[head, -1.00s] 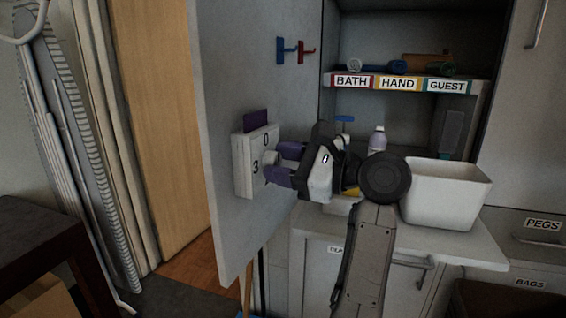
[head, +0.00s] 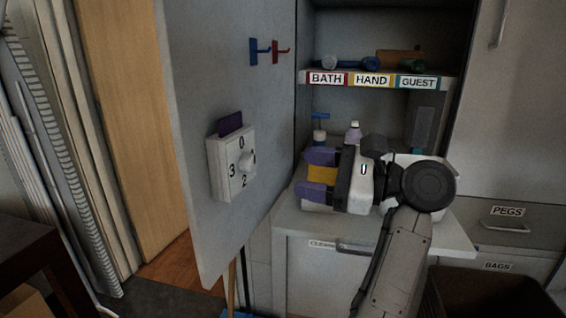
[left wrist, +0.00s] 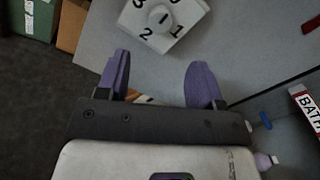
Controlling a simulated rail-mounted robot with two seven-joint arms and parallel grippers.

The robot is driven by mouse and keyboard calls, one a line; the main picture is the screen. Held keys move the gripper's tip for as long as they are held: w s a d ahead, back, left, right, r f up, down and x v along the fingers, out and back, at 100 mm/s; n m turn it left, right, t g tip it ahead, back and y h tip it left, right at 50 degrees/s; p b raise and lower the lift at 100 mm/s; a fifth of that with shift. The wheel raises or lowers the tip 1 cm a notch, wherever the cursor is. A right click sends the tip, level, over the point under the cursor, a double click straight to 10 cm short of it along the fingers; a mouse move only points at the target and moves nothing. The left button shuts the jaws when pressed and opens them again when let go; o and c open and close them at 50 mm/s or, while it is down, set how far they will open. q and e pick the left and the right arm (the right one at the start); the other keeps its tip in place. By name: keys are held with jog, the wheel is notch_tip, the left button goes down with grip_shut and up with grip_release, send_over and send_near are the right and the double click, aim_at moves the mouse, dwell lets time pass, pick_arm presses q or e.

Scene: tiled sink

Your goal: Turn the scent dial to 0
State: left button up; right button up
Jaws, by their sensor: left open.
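The scent dial is a round white knob (head: 247,162) on a white box (head: 221,168) fixed to the open grey door. The box carries the numerals 0, 3 and 2 in the head view, with 0 uppermost. The left wrist view also shows a 1 on the box (left wrist: 187,14) and a short dark mark on the knob (left wrist: 158,16). I cannot tell for sure which numeral the mark points to. My left gripper (head: 313,176), with purple fingers, is open and empty, clear of the knob to its right. In the left wrist view its fingers (left wrist: 158,65) stand wide apart. My right gripper is not in view.
A purple piece (head: 230,123) sticks up from the box. Blue and red hooks (head: 270,51) are on the door above. A labelled shelf (head: 372,80), bottles (head: 354,132) and a white counter (head: 450,238) lie to the right. Space between gripper and dial is clear.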

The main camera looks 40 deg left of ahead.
pick_arm(q)
jog(key=shift+p+v, duration=0.3)
jog(key=shift+v, duration=1.85)
